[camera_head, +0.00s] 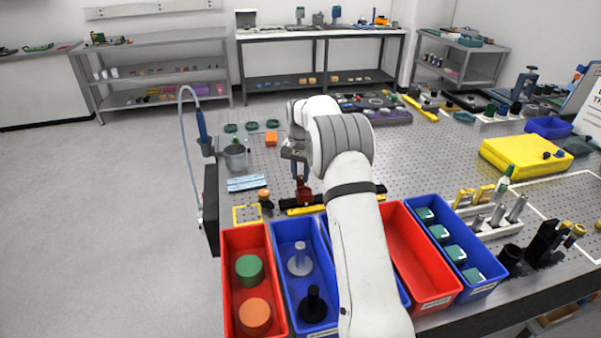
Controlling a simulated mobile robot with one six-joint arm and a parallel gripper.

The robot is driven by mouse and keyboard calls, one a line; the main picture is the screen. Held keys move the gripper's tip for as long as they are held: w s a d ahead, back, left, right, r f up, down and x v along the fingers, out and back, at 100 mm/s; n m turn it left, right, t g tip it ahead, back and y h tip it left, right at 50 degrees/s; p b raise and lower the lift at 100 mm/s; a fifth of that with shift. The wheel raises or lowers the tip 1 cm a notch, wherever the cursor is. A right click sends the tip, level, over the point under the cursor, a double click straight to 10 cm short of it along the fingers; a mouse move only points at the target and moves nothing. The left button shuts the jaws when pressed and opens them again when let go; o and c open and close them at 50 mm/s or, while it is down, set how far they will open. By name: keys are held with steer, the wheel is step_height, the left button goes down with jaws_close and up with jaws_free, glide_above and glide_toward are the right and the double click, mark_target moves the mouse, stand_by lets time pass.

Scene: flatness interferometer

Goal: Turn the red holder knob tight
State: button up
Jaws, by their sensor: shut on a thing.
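The red holder knob (304,194) stands at the back edge of the bins, on a black and yellow fixture (318,205) on the perforated table. My gripper (300,178) points down at it from above and is shut on it, as far as the small view shows. My arm comes in from the front and hides part of the fixture and the table to the right of the knob. The exact contact of the fingers and how far the knob is turned are too small to tell.
Red and blue bins stand in front, one red bin (228,262) holding green and orange discs. An orange-topped knob (264,195) and a light-blue pack (246,183) lie left of the gripper. A tall black panel (211,210) rises at the left edge. A yellow case (525,155) lies right.

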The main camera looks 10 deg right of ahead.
mark_target(301, 177)
steer(key=shift+r+m, duration=0.1)
steer(key=shift+m, duration=0.5)
steer(key=o, duration=1)
steer(key=shift+r+b, duration=0.35)
steer(key=shift+r, duration=3.5)
